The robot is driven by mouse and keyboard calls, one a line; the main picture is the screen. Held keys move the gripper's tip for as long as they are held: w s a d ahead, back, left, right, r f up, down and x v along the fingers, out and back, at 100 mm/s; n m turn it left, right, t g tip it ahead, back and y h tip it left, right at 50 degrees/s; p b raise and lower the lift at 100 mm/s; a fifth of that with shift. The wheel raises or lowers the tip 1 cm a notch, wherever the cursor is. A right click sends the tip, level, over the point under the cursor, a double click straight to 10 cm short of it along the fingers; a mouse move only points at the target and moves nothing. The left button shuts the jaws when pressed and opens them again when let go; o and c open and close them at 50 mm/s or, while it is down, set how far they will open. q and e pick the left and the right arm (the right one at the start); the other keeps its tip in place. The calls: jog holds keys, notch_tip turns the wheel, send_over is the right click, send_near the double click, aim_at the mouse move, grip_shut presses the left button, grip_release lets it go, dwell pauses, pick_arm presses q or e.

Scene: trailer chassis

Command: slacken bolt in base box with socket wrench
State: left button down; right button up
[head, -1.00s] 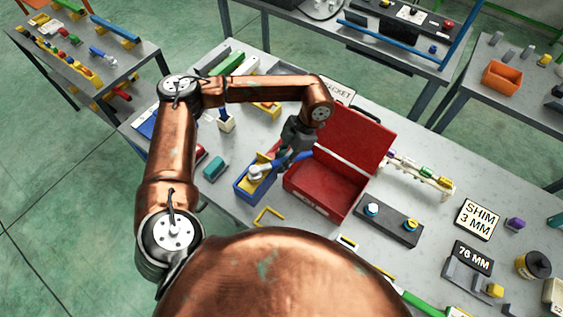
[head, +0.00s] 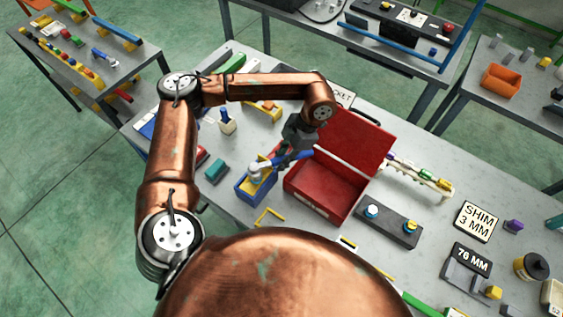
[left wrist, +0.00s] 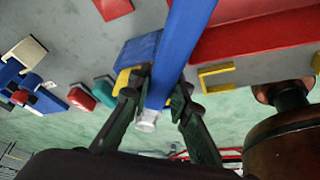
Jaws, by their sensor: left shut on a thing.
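The socket wrench has a blue handle (head: 298,157) and a pale metal head (head: 256,169). My left gripper (head: 284,153) is shut on its handle and holds it nearly level. The wrench head is at the top of the blue base box (head: 246,190), which has yellow parts. In the left wrist view the blue handle (left wrist: 184,45) runs between my fingers (left wrist: 160,92), with a silver tip (left wrist: 147,121) below. The blue box (left wrist: 138,48) is partly behind the fingers there. The bolt is hidden; I cannot tell whether the socket sits on it. My right gripper is out of view.
An open red toolbox (head: 320,192) stands close right of the blue box. A teal block (head: 215,170) lies to its left. A dark plate with knobs (head: 388,226) and a 76 MM sign (head: 472,258) lie farther right. A yellow bracket (head: 268,216) lies in front.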

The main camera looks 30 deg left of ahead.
pick_arm(q)
jog(key=shift+d+r+p, duration=0.1)
jog(key=shift+r+p, duration=0.85)
jog(key=shift+r, duration=1)
